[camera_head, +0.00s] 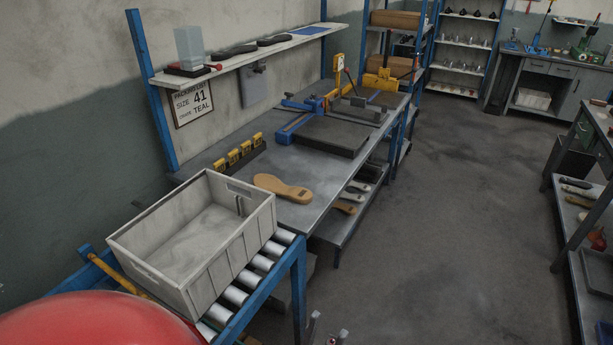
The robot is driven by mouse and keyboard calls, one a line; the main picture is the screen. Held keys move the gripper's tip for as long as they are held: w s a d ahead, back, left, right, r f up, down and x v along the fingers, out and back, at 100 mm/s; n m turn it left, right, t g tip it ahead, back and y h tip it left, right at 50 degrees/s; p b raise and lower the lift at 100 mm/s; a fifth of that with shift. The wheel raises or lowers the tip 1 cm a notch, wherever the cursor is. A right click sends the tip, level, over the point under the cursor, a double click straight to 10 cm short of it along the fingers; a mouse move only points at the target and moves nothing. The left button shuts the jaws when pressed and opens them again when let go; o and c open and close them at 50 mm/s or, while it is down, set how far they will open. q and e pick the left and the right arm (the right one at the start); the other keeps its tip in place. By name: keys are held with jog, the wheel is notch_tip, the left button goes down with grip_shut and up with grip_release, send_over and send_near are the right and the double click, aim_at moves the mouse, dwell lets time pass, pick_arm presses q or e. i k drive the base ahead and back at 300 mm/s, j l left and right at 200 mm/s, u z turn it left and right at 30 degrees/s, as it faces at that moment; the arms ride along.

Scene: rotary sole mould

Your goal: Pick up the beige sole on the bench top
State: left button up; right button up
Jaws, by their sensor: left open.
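The beige sole (283,189) lies flat on the grey bench top (318,172), near its front end and just beyond the white crate. It shows whole, with a small dark mark on its right part. My left gripper (328,332) shows only as two fingertips at the bottom edge of the view. They are apart with nothing seen between them, well below the sole in the picture and not touching it. The rest of that gripper is cut off. My right gripper is not in view.
An empty-looking white crate (256,224) stands on a roller conveyor (258,262) in front of the bench. A black block with yellow parts (238,154) sits behind the sole. A dark slab (331,137) lies farther along. More soles lie on the lower shelf (336,228).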

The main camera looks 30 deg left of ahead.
aim_at(301, 195)
jog(key=i+l+u, duration=0.1)
jog(key=i+u, duration=0.25)
jog(key=i+l+u, duration=0.25)
jog(key=i+u, duration=0.15)
jog(key=i, duration=0.15)
jog(key=i+l+u, duration=0.15)
jog(key=u, duration=0.35)
jog(key=i+l+u, duration=0.3)
jog(key=u, duration=0.15)
jog(key=i+l+u, duration=0.15)
jog(key=l+u, duration=0.2)
jog(key=u, duration=0.15)
jog(key=i+l+u, duration=0.1)
jog(key=l+u, duration=0.25)
jog(key=u, duration=0.15)
jog(key=l+u, duration=0.4)
jog(key=l, duration=0.3)
